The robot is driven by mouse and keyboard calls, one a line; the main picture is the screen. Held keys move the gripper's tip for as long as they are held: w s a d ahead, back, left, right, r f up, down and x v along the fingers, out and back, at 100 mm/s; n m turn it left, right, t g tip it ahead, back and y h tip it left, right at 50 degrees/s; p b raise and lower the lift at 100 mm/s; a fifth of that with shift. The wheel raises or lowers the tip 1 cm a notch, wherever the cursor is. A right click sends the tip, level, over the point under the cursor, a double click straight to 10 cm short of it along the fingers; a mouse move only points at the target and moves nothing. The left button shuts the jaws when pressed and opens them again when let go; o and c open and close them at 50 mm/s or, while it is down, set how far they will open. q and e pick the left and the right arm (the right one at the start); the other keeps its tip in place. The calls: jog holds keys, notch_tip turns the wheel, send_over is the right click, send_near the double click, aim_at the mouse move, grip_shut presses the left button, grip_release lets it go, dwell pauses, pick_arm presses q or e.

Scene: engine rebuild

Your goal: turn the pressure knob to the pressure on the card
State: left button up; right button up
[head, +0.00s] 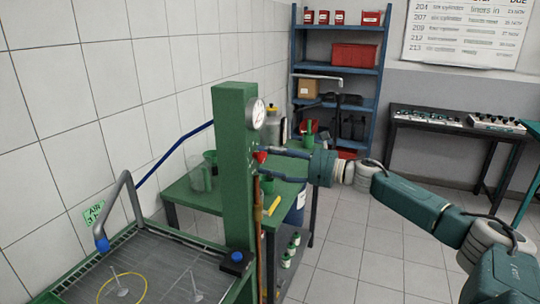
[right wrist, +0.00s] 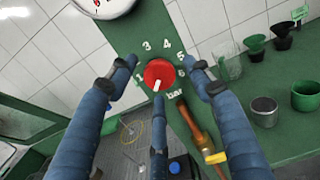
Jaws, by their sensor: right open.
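The red pressure knob (right wrist: 159,70) sits on a green post (head: 234,170), with a white pointer mark aimed down and slightly left. White numerals and "bar" surround it. In the head view the knob (head: 260,156) is partly hidden by my right gripper (head: 268,160). In the right wrist view my right gripper (right wrist: 157,80) is open, its three blue fingers spread around the knob; contact cannot be told. A round gauge (head: 256,113) is above the knob. A green card (head: 94,213) on the wall reads "AIR" and a line seemingly starting with 3. My left gripper is out of view.
A green bench (head: 187,205) behind the post carries cups and funnels. A grated basin (head: 150,262) with a bent grey pipe (head: 123,199) is at front left. A blue shelf (head: 339,82) and a dark table (head: 450,128) stand at the back. The floor at right is clear.

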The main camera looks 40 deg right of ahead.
jog(key=shift+a, duration=0.1)
jog(key=c, duration=1.1)
jog(key=shift+c, duration=0.2)
